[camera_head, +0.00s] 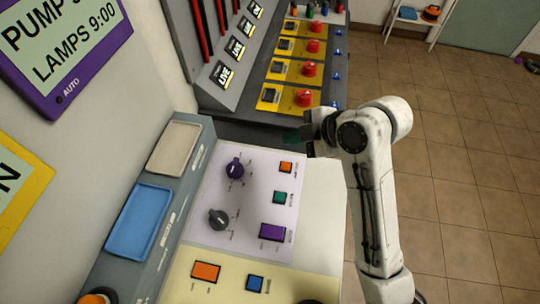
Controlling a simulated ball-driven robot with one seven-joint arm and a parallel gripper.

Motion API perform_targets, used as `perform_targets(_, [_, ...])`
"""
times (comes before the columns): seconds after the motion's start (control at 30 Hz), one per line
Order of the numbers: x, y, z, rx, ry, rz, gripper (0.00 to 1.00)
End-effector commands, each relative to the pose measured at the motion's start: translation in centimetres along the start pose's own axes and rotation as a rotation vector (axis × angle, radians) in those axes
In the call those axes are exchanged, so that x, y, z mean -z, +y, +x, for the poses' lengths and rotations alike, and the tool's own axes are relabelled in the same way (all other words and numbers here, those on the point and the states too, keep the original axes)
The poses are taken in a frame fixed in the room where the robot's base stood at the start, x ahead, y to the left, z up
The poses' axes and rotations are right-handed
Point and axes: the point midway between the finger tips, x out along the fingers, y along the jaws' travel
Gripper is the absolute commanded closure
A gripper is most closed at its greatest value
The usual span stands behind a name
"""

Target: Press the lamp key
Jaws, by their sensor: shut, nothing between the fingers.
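A lilac control panel (254,208) lies on the desk in front of me. Along its right side are a small orange key (286,167), a green key (279,197) and a larger purple key (272,232). A cream panel nearer me has an orange key (206,271) and a blue key (255,283). The key labels are too small to read, so I cannot tell which is the lamp key. My gripper (293,137) is shut and empty, beyond the small orange key at the panel's far edge, and appears apart from it.
The lilac panel also has a purple knob (235,170) and a dark grey knob (219,219). A purple-framed sign (70,45) reads "LAMPS 9:00". Blue (139,222) and beige (175,148) trays sit left.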

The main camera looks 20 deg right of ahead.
Motion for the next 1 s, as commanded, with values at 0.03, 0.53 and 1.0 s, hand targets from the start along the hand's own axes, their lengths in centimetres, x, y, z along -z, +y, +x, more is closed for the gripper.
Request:
perform_targets(0.03, [0.0,0.0,0.0,0.0,-0.001,0.001,1.0])
perform_targets(0.53, [-0.3,-0.3,0.3,0.001,-0.001,0.002,1.0])
perform_targets(1.0, [-2.9,-3.0,4.0,0.0,-0.001,0.002,1.0])
